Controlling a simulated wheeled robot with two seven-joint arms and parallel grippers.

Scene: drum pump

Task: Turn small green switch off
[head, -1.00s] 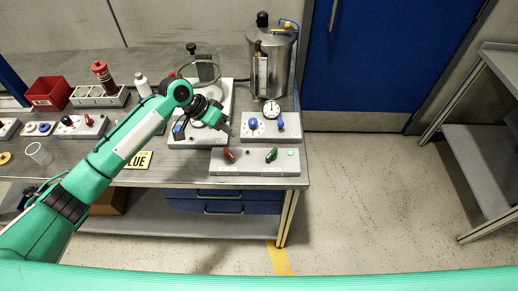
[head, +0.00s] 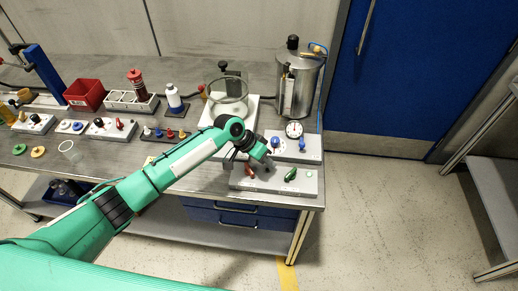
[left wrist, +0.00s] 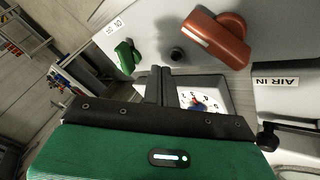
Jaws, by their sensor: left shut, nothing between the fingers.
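The small green switch (head: 290,174) is a green lever on the grey front panel box (head: 240,184) at the table's front right corner. It also shows in the left wrist view (left wrist: 125,56), tilted on the panel. A larger-looking red lever (left wrist: 218,38) sits on the same panel, with a small black knob (left wrist: 176,53) between them. My left gripper (head: 269,163) is shut and empty, above the back of this panel between the red and green levers. Its fingers (left wrist: 158,84) show together in the left wrist view, apart from the green switch. My right gripper is not in view.
Behind the panel stands a unit with a blue knob (head: 275,143) and a round gauge (head: 294,129). A metal drum (head: 297,88) and a glass vessel (head: 228,100) stand farther back. A red bin (head: 86,94) is at left.

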